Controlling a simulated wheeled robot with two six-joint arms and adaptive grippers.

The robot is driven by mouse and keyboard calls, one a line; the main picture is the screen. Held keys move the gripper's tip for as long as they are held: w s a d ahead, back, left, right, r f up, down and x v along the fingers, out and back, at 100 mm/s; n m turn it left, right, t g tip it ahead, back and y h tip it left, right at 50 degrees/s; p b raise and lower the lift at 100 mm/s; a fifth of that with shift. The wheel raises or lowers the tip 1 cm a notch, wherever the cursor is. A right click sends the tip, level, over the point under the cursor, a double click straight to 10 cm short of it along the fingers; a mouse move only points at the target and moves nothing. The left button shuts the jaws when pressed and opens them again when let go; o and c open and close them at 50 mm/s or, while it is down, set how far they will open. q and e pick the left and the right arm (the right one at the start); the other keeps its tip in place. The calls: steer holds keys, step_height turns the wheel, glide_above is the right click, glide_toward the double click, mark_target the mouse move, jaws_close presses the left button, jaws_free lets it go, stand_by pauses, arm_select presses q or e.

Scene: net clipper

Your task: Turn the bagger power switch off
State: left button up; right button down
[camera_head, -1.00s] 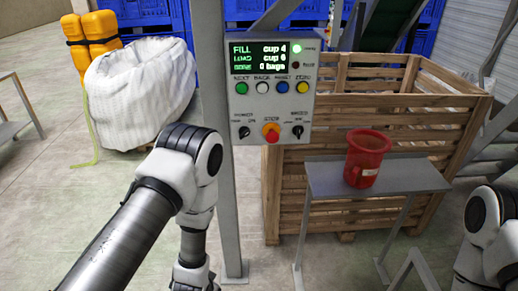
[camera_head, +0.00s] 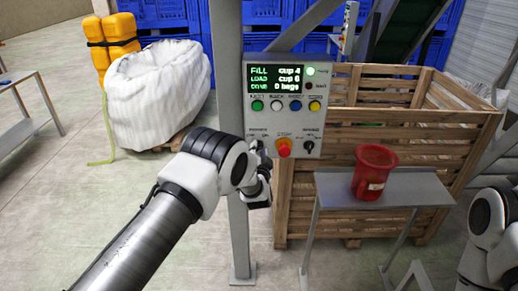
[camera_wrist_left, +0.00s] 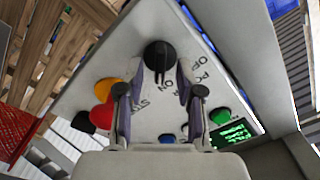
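The grey control panel (camera_head: 318,127) hangs on a post, with a screen, coloured buttons and a red stop button (camera_head: 284,147). The power switch is a black knob (camera_wrist_left: 158,53) with OFF and ON lettering beside it, seen in the left wrist view. Which mark it points at I cannot tell. My left gripper (camera_wrist_left: 160,84) is open, facing the panel, with its fingers on either side of the knob's lower part; contact is unclear. In the head view my left gripper (camera_head: 262,180) is at the panel's lower left, partly hiding that corner. My right gripper is out of view.
A second black knob (camera_head: 308,145) sits right of the stop button. A red cup (camera_head: 372,172) stands on a small grey table (camera_head: 420,188) before a wooden crate (camera_head: 420,120). A white bag (camera_head: 150,90) stands left. My right arm shows at lower right.

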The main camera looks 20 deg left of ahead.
arm_select(q)
steer(key=shift+d, duration=0.1)
jaws_close()
steer(key=n+b, duration=0.2)
steer(key=shift+f+b, duration=0.15)
steer(key=shift+b, duration=0.2)
steer(key=shift+s+a+n+b, duration=0.1)
steer(key=shift+a+n+b, duration=0.05)
steer(key=shift+n+b, duration=2.45)
steer(key=shift+a+n+b, duration=0.15)
steer(key=shift+n+b, duration=2.4)
steer(key=shift+n, duration=0.2)
steer(key=shift+s+a+n+b, duration=0.1)
steer(key=shift+a+n+b, duration=0.05)
steer(key=shift+n+b, duration=2.45)
steer(key=shift+r, duration=0.2)
steer(key=shift+w, duration=0.1)
